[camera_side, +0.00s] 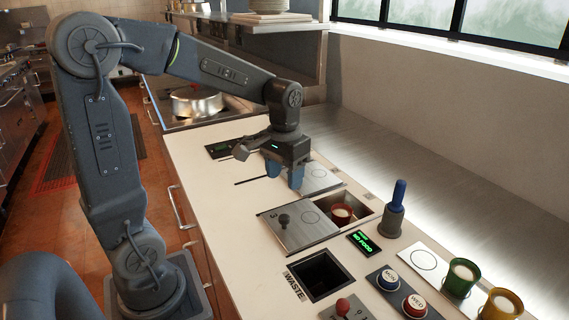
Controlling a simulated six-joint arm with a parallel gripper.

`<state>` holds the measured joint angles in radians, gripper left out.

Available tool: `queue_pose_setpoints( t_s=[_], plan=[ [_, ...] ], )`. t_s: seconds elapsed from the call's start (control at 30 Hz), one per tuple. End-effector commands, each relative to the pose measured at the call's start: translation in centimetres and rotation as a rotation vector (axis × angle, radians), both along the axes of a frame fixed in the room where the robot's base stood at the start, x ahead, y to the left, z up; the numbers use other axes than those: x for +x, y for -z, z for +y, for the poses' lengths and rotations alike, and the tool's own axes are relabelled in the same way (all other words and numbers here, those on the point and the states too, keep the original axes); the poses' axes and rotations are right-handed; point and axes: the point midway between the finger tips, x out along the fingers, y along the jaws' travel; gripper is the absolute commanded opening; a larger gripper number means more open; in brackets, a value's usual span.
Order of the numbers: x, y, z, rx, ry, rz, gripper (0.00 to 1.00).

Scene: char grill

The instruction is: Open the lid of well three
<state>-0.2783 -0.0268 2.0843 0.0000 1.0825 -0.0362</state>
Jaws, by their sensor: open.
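A steel lid (298,236) marked 3, with a dark round knob (284,219), lies over the left side of a recessed well (364,213). The right part of this well is uncovered, and a red-brown cup (342,214) with pale contents shows inside. My gripper (285,182) has blue fingertips, points down and is open with nothing seen between the fingers. It is behind the lid and apart from its knob, near another flat steel plate (320,179). Its fingers hide the left part of that plate.
A blue-handled tool (397,199) stands in a grey holder right of the well. A waste opening (321,276), a green-lit display (364,243), day buttons (389,279) and green (460,279) and yellow (500,305) cups are in front. A pot (196,102) stands behind.

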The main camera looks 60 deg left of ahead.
Motion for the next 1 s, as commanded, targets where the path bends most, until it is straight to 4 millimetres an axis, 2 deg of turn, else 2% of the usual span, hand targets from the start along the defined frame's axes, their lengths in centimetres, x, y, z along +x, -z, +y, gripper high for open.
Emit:
queue_pose_setpoints(
  t_s=[0.1,0.2,0.67,0.77,1.0],
  plan=[
    [0.1,-1.7,0.0,0.001,0.0,-0.003,0.55],
    [0.0,-2.4,0.0,0.001,0.0,-0.002,0.55],
    [-0.3,-3.0,-0.4,0.003,0.01,-0.014,0.55],
    [-1.4,-3.7,-1.6,0.016,0.043,-0.063,0.55],
    [-6.7,-5.3,-6.1,0.059,0.185,-0.283,0.55]
  ],
)
